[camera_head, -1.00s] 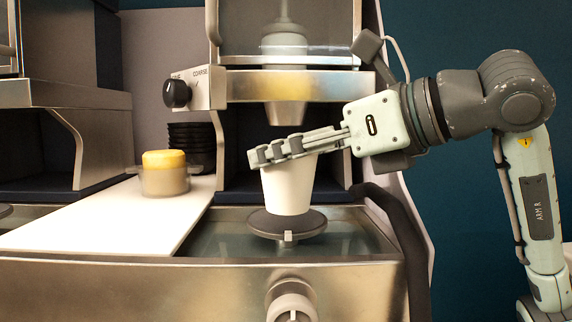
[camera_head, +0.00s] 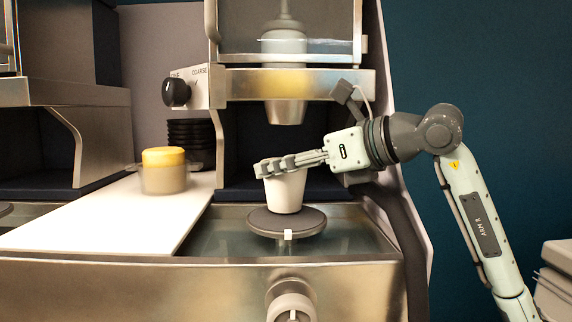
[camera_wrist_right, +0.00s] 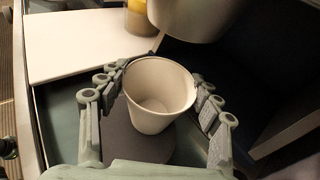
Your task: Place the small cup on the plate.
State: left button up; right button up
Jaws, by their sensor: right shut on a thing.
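The small white cup (camera_head: 285,194) is upright, with my right gripper (camera_head: 272,167) shut on it near its rim. In the right wrist view the empty cup (camera_wrist_right: 158,103) sits between the two fingers of my right gripper (camera_wrist_right: 157,95). The round dark plate (camera_head: 262,226) is on a small stand below the cup. The cup's base is over the back part of the plate; I cannot tell whether it touches. The plate also shows under the cup in the right wrist view (camera_wrist_right: 125,142). My left gripper is not in view.
A metal spout (camera_head: 285,112) hangs above the cup. A white board (camera_head: 95,222) lies to the left, with a yellow-topped container (camera_head: 164,176) on it. Black stacked lids or dishes (camera_head: 190,138) stand behind. A knob (camera_head: 177,92) juts from the machine.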

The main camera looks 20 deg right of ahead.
jog(key=shift+f, duration=0.1)
jog(key=shift+f, duration=0.1)
jog(key=o, duration=0.8)
jog(key=shift+c, duration=0.2)
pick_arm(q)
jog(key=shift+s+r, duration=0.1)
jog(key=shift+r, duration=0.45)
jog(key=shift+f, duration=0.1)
pick_arm(e)
jog(key=shift+v, duration=0.8)
pick_arm(q)
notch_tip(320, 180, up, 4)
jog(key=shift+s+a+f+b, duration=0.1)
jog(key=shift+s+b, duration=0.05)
jog(key=shift+b, duration=0.85)
pick_arm(e)
jog(key=v, duration=1)
jog(key=shift+s+r, duration=0.15)
jog(key=shift+r, duration=0.2)
